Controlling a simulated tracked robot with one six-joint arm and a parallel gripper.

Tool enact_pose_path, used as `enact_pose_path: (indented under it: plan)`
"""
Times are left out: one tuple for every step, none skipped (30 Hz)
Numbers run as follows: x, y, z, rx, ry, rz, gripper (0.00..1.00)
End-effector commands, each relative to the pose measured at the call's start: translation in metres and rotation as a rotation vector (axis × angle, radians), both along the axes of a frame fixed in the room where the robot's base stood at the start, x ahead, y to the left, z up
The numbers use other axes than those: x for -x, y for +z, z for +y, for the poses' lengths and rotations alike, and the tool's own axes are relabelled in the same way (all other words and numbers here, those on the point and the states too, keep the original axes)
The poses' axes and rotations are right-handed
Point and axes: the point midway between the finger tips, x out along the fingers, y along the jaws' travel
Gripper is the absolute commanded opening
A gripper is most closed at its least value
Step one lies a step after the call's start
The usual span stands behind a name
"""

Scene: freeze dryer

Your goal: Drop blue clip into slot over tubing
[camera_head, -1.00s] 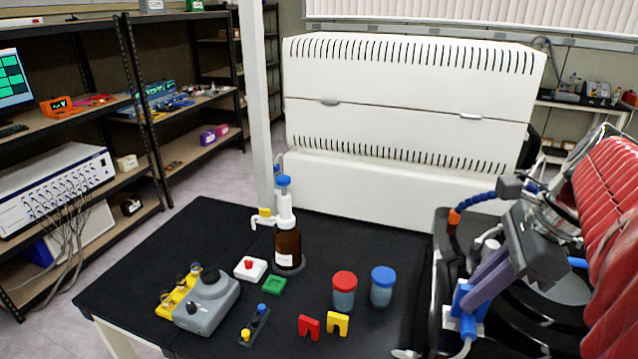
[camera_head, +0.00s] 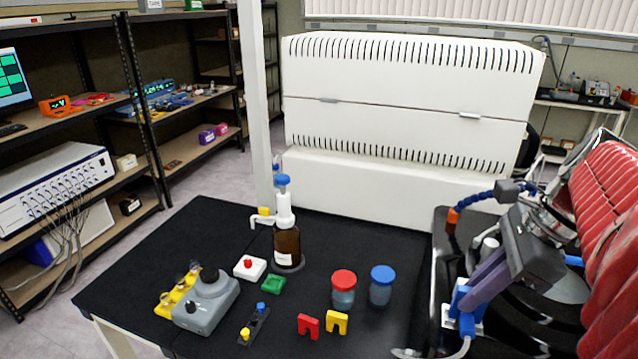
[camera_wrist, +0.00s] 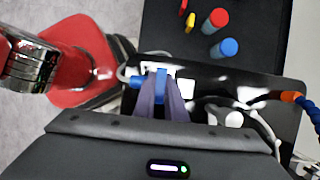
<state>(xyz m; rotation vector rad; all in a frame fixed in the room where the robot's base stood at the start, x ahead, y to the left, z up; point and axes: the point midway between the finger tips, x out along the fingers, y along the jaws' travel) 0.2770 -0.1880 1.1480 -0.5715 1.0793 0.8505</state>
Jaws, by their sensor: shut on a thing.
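My gripper (camera_head: 468,292) is at the right of the head view, with its purple-grey fingers pointing down and left. It is shut on the blue clip (camera_head: 460,297), which is partly hidden by the fingers. In the wrist view, the blue clip (camera_wrist: 160,79) shows between the fingertips of my gripper (camera_wrist: 161,88). The clip is over a white block (camera_head: 447,316) beside a blue fitting (camera_head: 467,326). Pale tubing (camera_head: 462,349) runs down from that fitting. The slot itself is hidden, and I cannot tell whether the clip is inside it.
A red-lidded jar (camera_head: 343,289) and a blue-lidded jar (camera_head: 382,285) stand left of my gripper. A red clip (camera_head: 308,324) and a yellow clip (camera_head: 337,322) stand in front of them. A blue segmented hose (camera_head: 477,198) with an orange tip arches behind my gripper.

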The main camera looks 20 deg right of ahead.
Motion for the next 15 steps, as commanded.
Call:
enact_pose_path:
  plan:
    - [0.0007,-0.0025,0.0002,-0.003,0.0,0.004,0.0]
    - [0.0007,-0.0028,0.0002,-0.002,0.0,0.005,0.0]
    - [0.0008,-0.0033,0.0002,-0.002,0.0,0.005,0.0]
    - [0.0008,-0.0038,0.0002,-0.002,0.0,0.005,0.0]
    - [0.0009,-0.0042,0.0003,-0.003,0.0,0.006,0.0]
    - [0.0009,-0.0048,0.0003,-0.003,0.0,0.006,0.0]
    - [0.001,-0.0052,0.0003,-0.003,0.0,0.006,0.0]
    - [0.001,-0.0057,0.0003,-0.003,0.0,0.007,0.0]
    - [0.0011,-0.0063,0.0003,-0.003,0.0,0.007,0.0]
    - [0.0012,-0.0068,0.0003,-0.004,0.0,0.008,0.0]
    - [0.0012,-0.0072,0.0003,-0.004,-0.001,0.008,0.0]
    - [0.0014,-0.0079,0.0003,-0.005,0.0,0.009,0.0]
    - [0.0014,-0.0085,0.0002,-0.005,0.0,0.009,0.0]
    - [0.0014,-0.0088,0.0002,-0.004,0.0,0.009,0.0]
    - [0.0015,-0.0094,0.0001,-0.004,0.0,0.01,0.0]
